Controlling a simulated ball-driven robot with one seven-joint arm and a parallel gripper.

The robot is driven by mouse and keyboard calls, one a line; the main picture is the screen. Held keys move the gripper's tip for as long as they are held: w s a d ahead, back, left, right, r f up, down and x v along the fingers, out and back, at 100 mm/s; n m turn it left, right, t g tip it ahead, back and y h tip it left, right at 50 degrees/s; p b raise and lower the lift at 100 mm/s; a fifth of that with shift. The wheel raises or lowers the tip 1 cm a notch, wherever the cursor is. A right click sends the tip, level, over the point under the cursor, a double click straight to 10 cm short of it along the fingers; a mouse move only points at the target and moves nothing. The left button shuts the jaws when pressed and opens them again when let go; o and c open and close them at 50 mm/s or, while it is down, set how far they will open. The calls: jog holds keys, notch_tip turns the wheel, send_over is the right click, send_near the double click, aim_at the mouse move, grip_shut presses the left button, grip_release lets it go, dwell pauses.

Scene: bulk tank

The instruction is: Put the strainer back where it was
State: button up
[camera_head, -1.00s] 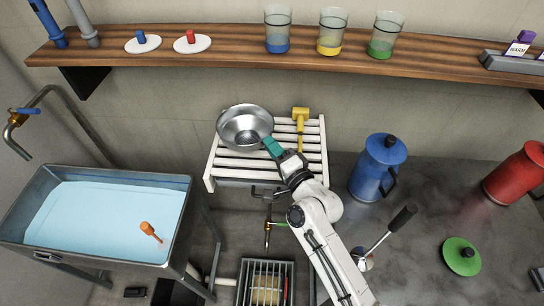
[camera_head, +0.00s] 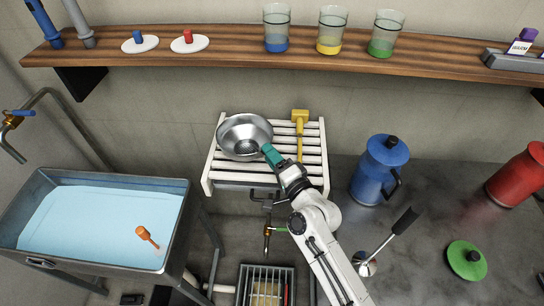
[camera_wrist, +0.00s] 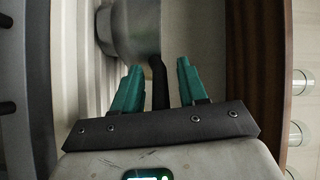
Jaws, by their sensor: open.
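The strainer (camera_head: 244,124), a round metal bowl, rests on the left part of the white slatted rack (camera_head: 207,180). Its handle points toward my gripper. My gripper (camera_head: 270,154) has teal fingers and is at the handle, over the rack. In the wrist view, the fingers of my gripper (camera_wrist: 158,82) stand apart with the dark strainer handle (camera_wrist: 158,85) between them, a gap on each side. The strainer bowl (camera_wrist: 135,30) shows beyond the fingertips, partly cut off by the frame.
A yellow mallet-like tool (camera_head: 300,122) lies on the rack right of the strainer. A blue can (camera_head: 375,170) stands right of the rack. A water-filled tank (camera_head: 100,215) is at left. A wooden shelf (camera_head: 220,60) with beakers runs above the rack.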

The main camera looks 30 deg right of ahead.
jog(key=shift+r, duration=0.2)
jog(key=s+b, duration=0.3)
jog(key=s, duration=0.9)
jog(key=shift+f+b, duration=0.2)
jog(key=shift+b, duration=0.15)
jog(key=shift+d, duration=0.1)
